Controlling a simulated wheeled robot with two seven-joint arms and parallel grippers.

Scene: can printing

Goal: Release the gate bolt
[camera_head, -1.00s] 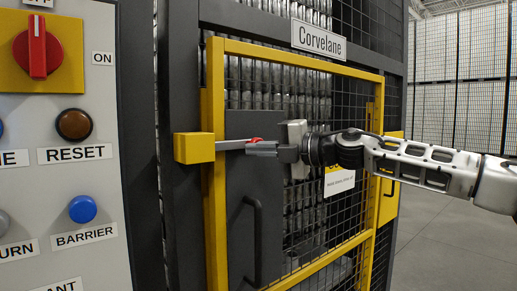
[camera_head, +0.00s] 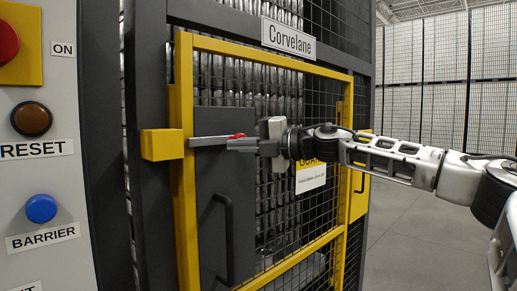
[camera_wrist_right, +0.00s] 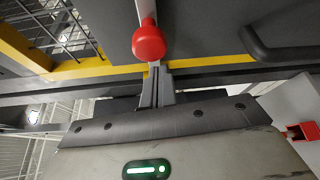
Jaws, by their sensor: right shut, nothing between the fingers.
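The gate bolt (camera_head: 208,141) is a grey bar lying level across the yellow-framed gate. Its left end is close to the yellow block (camera_head: 161,145) on the post, seemingly just clear of it. The bolt's red knob (camera_head: 238,136) shows above my right gripper (camera_head: 230,145), whose fingers are shut and reach in from the right. In the right wrist view the knob (camera_wrist_right: 149,42) stands just beyond the shut fingertips (camera_wrist_right: 156,70), slightly left. Nothing shows between the fingers; contact with the knob is unclear. My left gripper is not in view.
The gate has a dark panel with a vertical handle (camera_head: 228,240) below the bolt, and wire mesh to the right. A control panel (camera_head: 70,185) with brown and blue buttons stands at the left. Open floor (camera_head: 420,250) lies at the right.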

